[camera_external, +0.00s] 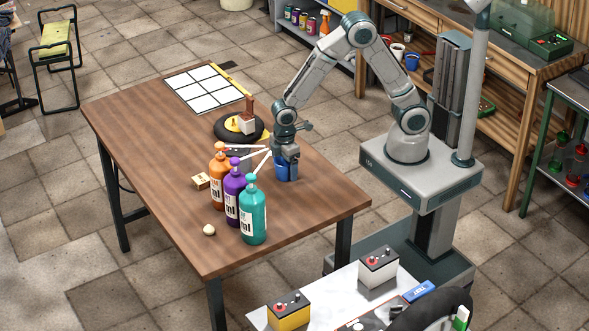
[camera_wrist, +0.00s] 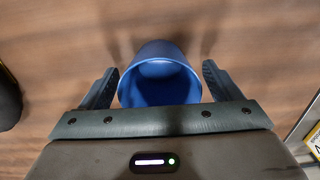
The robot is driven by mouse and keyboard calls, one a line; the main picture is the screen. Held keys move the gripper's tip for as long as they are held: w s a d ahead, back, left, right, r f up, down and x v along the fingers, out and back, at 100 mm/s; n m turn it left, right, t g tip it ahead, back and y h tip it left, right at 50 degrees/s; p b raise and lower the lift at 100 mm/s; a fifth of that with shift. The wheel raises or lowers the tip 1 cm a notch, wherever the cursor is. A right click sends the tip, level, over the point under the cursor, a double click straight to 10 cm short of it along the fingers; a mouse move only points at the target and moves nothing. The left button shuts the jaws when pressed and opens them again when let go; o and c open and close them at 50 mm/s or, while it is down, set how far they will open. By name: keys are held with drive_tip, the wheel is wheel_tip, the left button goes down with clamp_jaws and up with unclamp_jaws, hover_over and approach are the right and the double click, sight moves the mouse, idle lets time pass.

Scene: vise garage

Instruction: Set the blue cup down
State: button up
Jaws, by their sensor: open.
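The blue cup (camera_external: 286,170) stands on the brown wooden table (camera_external: 180,155), near its right edge. In the wrist view the cup (camera_wrist: 160,72) shows from above, with its open rim toward the camera. My gripper (camera_external: 287,155) is right above and around the cup. In the wrist view my gripper (camera_wrist: 160,85) is open, with one finger on each side of the cup and a small gap to each. The cup's base is partly hidden by its own rim in the wrist view.
Orange (camera_external: 220,170), purple (camera_external: 234,190) and teal (camera_external: 252,213) bottles stand close to the cup's left and front. The table's front right is clear.

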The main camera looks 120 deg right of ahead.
wheel_tip(320, 180, up, 12)
drive_tip(key=s+a+r+t, duration=0.1)
drive_tip(key=s+a+r, duration=0.2)
drive_tip(key=s+a, duration=0.4)
drive_tip(key=s+a+r+t, duration=0.1)
drive_tip(key=s+a+r, duration=0.2)
drive_tip(key=s+a, duration=0.5)
drive_tip(key=shift+s+r+t, duration=0.25)
drive_tip(key=shift+s+t, duration=0.15)
drive_tip(key=shift+s, duration=0.45)
